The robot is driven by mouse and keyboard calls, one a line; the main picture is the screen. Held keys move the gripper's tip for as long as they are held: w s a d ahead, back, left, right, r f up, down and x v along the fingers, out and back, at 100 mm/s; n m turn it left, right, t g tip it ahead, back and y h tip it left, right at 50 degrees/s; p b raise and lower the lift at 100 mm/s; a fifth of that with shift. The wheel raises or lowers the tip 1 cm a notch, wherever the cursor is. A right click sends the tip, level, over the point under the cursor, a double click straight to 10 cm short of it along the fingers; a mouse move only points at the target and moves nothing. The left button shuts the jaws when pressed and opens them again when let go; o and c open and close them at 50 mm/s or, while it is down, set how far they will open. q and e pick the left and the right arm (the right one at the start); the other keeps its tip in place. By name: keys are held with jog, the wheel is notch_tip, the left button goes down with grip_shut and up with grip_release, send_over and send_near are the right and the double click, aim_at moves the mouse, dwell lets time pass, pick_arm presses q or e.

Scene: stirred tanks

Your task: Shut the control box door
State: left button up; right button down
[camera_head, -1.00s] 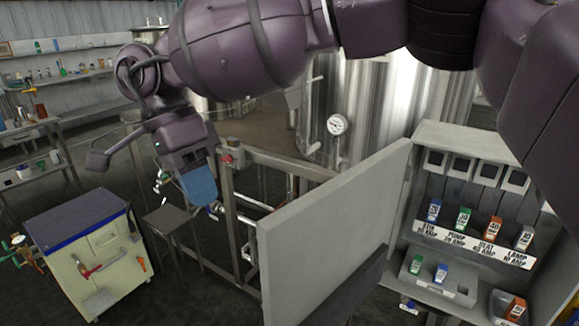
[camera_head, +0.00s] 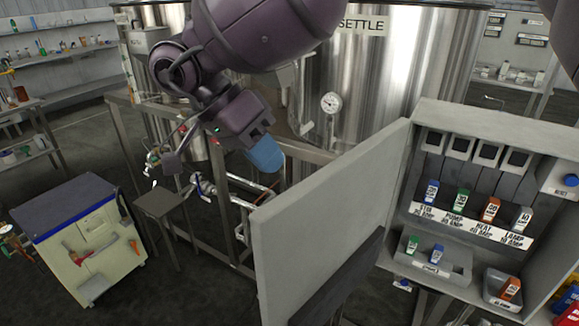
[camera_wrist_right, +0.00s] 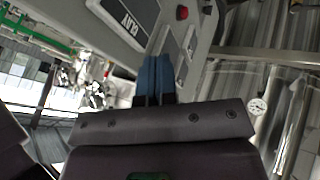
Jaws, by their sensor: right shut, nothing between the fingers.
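The grey control box (camera_head: 478,110) stands open at the right in the head view. Its door (camera_head: 325,200) is a flat grey panel, swung out to the left of the box, with its free edge toward me. My right gripper (camera_head: 268,155) has blue fingers, shut and empty. In the picture it is just left of the door's upper edge, apart from it. The blue fingers (camera_wrist_right: 154,80) also show together in the right wrist view. The door cannot be made out clearly there. My left gripper is not in view.
Inside the box are colored, labeled breakers (camera_head: 461,201) and a tray (camera_head: 432,263) with two more. A large steel tank (camera_head: 400,70) and a metal frame (camera_head: 130,150) stand behind. A cream cabinet (camera_head: 85,245) and a small stool (camera_head: 160,203) are at left.

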jog(key=shift+s+d+f+p, duration=0.15)
jog(key=shift+s+d+p, duration=0.05)
jog(key=shift+s+d, duration=0.6)
jog(key=shift+s+d+f+p, duration=0.15)
jog(key=shift+s+d, duration=0.5)
jog(key=shift+d, duration=0.15)
jog(key=shift+s, duration=0.1)
